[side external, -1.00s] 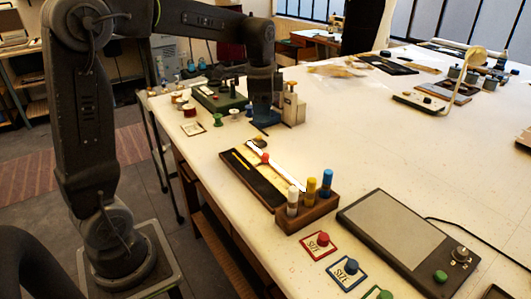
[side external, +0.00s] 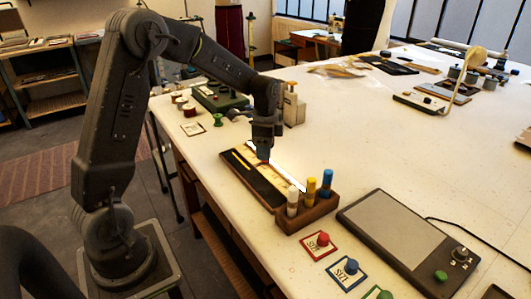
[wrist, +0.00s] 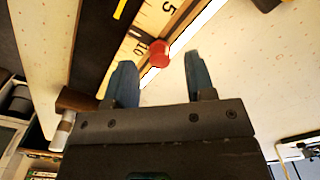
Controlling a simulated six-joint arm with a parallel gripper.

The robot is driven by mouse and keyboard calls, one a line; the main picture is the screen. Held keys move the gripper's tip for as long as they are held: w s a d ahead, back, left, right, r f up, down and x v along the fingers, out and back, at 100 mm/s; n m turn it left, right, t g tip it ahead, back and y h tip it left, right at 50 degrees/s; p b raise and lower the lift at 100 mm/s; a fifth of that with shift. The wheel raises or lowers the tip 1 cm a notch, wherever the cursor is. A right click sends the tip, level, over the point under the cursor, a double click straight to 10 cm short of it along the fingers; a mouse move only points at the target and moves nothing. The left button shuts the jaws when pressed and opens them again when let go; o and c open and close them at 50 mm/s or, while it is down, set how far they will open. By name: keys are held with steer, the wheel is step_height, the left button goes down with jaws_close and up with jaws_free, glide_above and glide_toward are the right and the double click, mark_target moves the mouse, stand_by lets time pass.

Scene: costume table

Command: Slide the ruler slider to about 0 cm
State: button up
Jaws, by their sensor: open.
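The ruler (wrist: 152,20) is a cream strip with black marks, and the numbers 5 and 10 show on it in the wrist view. The slider's red knob (wrist: 159,53) sits at the ruler, close to the 10. My gripper (wrist: 158,60) is open, with one blue finger on each side of the knob's position and the knob just at or beyond the tips. I cannot tell if a finger touches it. In the side view my gripper (side external: 264,154) is low over the ruler board (side external: 256,184) and mostly hides the knob.
A wooden block with white, yellow and blue pegs (side external: 326,180) stands at the board's near end. A grey tablet-like panel (side external: 390,235) and coloured knob cards (side external: 318,244) lie nearer.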

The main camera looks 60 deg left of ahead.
steer(key=shift+f, duration=0.9)
jaws_close()
